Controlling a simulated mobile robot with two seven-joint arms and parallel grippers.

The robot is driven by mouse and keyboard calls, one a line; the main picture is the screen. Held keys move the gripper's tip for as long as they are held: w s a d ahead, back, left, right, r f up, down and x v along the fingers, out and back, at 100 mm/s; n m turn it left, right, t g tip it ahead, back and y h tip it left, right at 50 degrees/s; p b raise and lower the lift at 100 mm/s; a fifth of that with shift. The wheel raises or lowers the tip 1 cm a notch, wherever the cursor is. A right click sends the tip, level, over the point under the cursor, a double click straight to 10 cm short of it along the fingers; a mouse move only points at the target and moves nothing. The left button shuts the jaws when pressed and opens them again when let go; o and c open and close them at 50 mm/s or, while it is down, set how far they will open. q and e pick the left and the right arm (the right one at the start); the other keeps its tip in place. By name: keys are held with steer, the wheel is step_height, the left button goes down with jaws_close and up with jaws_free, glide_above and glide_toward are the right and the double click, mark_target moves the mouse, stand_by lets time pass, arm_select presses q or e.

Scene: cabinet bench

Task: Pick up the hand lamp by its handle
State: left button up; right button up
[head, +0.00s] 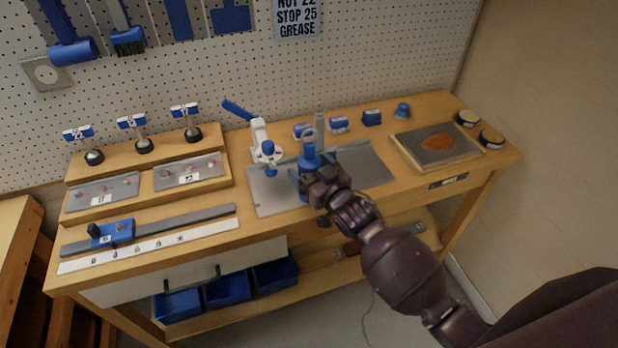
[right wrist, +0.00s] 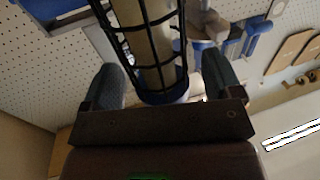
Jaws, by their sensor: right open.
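The hand lamp (right wrist: 163,97) shows in the right wrist view as a black wire cage around a pale tube, with a blue collar at its base. In the right wrist view the two fingers of the right gripper (right wrist: 165,78) stand apart on either side of the lamp. The handle is mostly hidden by the gripper; contact cannot be told. My left gripper is not in view.
A white clamp with a blue lever (head: 260,137) stands close left of the lamp. Small blue blocks (head: 338,123) sit behind it. A framed board with an orange patch (head: 437,144) lies right. Stepped wooden racks (head: 225,178) and rulers (head: 150,246) fill the left. A pegboard backs the bench.

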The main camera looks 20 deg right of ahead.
steer(key=shift+w+a, duration=0.1)
steer(key=shift+w, duration=0.2)
steer(key=c, duration=0.9)
steer(key=shift+c, duration=1.2)
steer(key=shift+r, duration=0.15)
